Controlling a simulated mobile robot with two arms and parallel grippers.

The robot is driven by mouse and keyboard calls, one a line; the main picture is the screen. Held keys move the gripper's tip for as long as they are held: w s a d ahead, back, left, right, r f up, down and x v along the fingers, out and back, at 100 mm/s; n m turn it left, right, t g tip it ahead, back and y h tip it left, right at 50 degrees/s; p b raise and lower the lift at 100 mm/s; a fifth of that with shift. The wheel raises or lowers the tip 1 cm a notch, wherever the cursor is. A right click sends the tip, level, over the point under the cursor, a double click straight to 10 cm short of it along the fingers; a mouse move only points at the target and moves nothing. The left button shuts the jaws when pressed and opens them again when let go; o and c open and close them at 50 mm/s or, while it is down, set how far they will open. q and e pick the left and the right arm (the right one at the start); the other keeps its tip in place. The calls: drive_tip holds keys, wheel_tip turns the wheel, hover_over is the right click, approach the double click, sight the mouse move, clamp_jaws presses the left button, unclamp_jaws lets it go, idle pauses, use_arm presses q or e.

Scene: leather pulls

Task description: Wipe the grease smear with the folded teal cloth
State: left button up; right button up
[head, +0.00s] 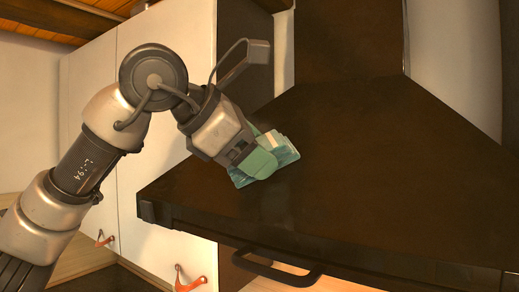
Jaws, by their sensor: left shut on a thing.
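My left gripper (262,150) comes in from the left and is shut on the folded teal cloth (287,152). The cloth is at the left part of the dark sloped hood (380,150), seemingly against its surface; I cannot tell how firmly it touches. The gripper's teal fingers partly hide the cloth. I cannot make out a grease smear on the hood; it may be under the cloth or too faint against the dark surface. My right gripper is not in view.
A dark bar handle (278,270) runs below the hood's front edge. White cabinets (150,215) with orange-red leather pulls (190,280) stand at the left, behind my arm. The hood's chimney (348,40) rises at the back. The hood's slope to the right is clear.

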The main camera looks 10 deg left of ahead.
use_arm(q)
drive_tip(key=shift+d+r, duration=0.1)
drive_tip(key=shift+s+r+p, duration=0.3)
drive_tip(key=shift+r+p, duration=0.05)
drive_tip(key=shift+r, duration=0.2)
drive_tip(key=s+r, duration=0.1)
drive_tip(key=s+a+r+p, duration=0.1)
drive_tip(key=s+r, duration=0.1)
drive_tip(key=shift+a+r+p, duration=0.15)
drive_tip(key=shift+a+p, duration=0.05)
drive_tip(key=shift+p, duration=0.1)
drive_tip(key=shift+r, duration=0.1)
drive_tip(key=shift+s+a+r+p, duration=0.2)
drive_tip(key=shift+s+r+p, duration=0.15)
drive_tip(key=shift+s+r, duration=0.15)
drive_tip(key=shift+s+a+r+p, duration=0.15)
drive_tip(key=shift+s+r+p, duration=0.2)
drive_tip(key=shift+r, duration=0.25)
